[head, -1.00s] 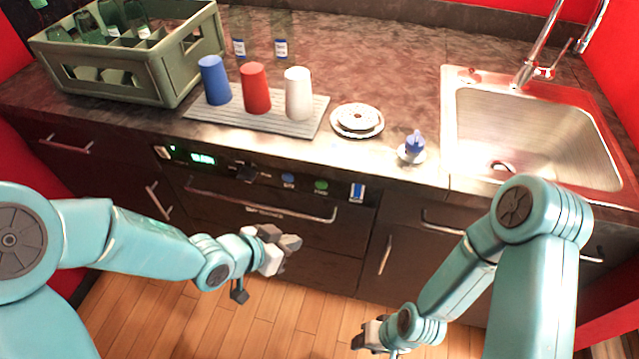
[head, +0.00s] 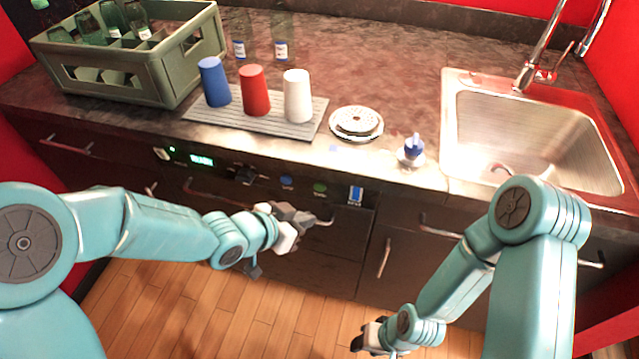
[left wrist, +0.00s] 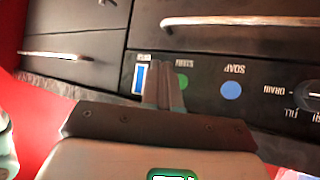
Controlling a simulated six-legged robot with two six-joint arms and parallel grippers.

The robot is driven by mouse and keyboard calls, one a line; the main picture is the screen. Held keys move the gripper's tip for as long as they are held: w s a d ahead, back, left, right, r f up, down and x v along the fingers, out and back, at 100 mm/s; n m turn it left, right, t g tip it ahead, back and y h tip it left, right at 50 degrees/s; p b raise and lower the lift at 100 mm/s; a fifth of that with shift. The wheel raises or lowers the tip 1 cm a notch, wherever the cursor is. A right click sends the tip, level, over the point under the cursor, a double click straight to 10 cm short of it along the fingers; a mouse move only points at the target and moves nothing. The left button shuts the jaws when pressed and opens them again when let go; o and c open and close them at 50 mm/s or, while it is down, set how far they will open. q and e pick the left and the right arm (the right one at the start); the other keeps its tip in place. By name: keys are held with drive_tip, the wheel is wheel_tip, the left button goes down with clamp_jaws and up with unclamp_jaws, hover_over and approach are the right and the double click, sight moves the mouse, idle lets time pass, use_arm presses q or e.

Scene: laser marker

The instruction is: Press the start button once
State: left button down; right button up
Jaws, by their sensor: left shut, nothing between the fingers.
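The green button (head: 320,188) is on the dark front panel under the counter, right of the blue button (head: 286,182) and left of a blue-and-white rocker switch (head: 356,194). In the left wrist view the green button (left wrist: 183,82) is partly hidden by my fingers, and its upside-down label looks like START. The blue button (left wrist: 231,90) there is labelled SOAP. My left gripper (head: 308,220) is shut and empty, just below the green button in the head view. I cannot tell whether it touches the panel. My right gripper (head: 362,340) hangs low over the floor; its jaws are unclear.
A lit green display (head: 202,160) and a dark knob (head: 246,174) are farther left on the panel. Cups stand on a grey mat (head: 262,127) above, with a crate (head: 150,75) left and a sink (head: 535,125) right.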

sight(319, 188)
use_arm(q)
drive_tip(key=shift+w+d+p, duration=0.25)
drive_tip(key=shift+w+p, duration=0.15)
drive_tip(key=shift+w, duration=0.4)
drive_tip(key=shift+w+d+p, duration=0.3)
drive_tip(key=shift+w+p, duration=0.15)
drive_tip(key=shift+w, duration=0.4)
drive_tip(key=shift+w+d+p, duration=0.25)
drive_tip(key=shift+w+p, duration=0.15)
drive_tip(key=shift+w, duration=0.4)
drive_tip(key=shift+w, duration=0.1)
drive_tip(key=shift+w+d+p, duration=0.15)
drive_tip(key=shift+w+p, duration=0.15)
drive_tip(key=shift+p, duration=0.05)
